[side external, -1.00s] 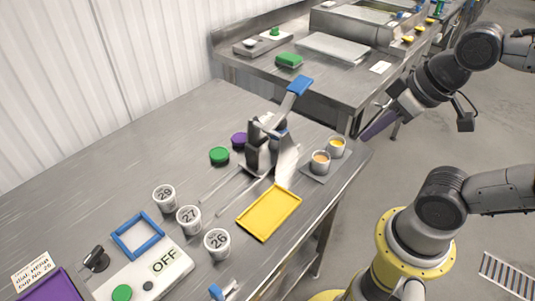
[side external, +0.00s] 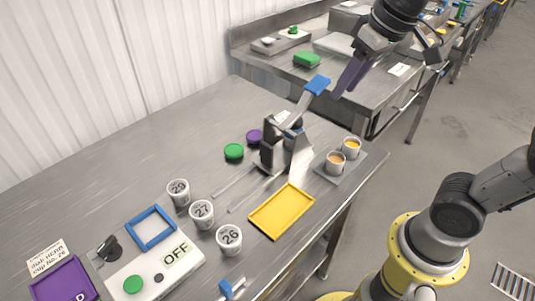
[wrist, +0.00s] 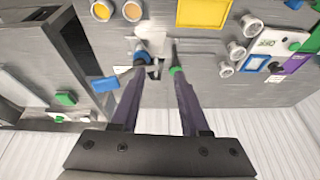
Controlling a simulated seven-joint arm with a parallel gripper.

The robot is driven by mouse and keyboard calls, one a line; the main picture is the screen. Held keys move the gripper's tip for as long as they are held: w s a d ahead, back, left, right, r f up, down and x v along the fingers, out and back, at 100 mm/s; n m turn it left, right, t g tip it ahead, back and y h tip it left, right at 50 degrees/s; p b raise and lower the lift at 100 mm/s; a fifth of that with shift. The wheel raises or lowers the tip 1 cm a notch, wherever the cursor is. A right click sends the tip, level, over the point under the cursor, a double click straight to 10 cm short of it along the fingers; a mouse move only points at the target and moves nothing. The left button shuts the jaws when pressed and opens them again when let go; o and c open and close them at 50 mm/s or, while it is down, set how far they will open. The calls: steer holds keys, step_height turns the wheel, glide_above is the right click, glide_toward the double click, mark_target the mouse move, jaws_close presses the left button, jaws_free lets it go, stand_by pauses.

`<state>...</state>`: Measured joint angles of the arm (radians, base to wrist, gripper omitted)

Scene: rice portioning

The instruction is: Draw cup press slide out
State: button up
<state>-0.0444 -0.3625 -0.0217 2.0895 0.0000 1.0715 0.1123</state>
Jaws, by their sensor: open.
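The metal press (side external: 285,152) stands on the steel bench, its lever raised with a blue handle (side external: 317,85) at the top. Two thin rails (side external: 236,184) run out from its base towards the numbered cups. The press also shows in the wrist view (wrist: 150,46), with its blue handle (wrist: 104,84) left of my fingers. My gripper (side external: 343,94) has purple fingers, is open and empty, and hangs above and just right of the handle, apart from it. White cups marked 29 (side external: 178,192), 27 (side external: 201,213) and 26 (side external: 229,239) stand in a row.
A yellow tray (side external: 282,211) lies in front of the press. Two filled cups stand on a grey plate (side external: 341,178). Green (side external: 234,152) and purple (side external: 254,136) round pieces lie behind the rails. A white OFF box (side external: 150,273), a purple tray (side external: 63,281) and a cup 26 sign (side external: 48,258) are front left.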

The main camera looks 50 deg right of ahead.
steer(key=w+a+f+g, duration=0.1)
steer(key=w+a+f, duration=0.1)
steer(key=w, duration=0.4)
steer(key=w+a+f+g, duration=0.1)
steer(key=w+f, duration=0.1)
steer(key=w, duration=0.3)
steer(key=g, duration=0.2)
glide_above(267, 165)
steer(key=shift+n, duration=0.4)
steer(key=f, duration=0.7)
steer(key=shift+w+d+f, duration=0.15)
steer(key=shift+w+d, duration=0.15)
steer(key=shift+w, duration=0.05)
step_height(267, 165, down, 13)
steer(key=shift+f, duration=0.1)
jaws_close()
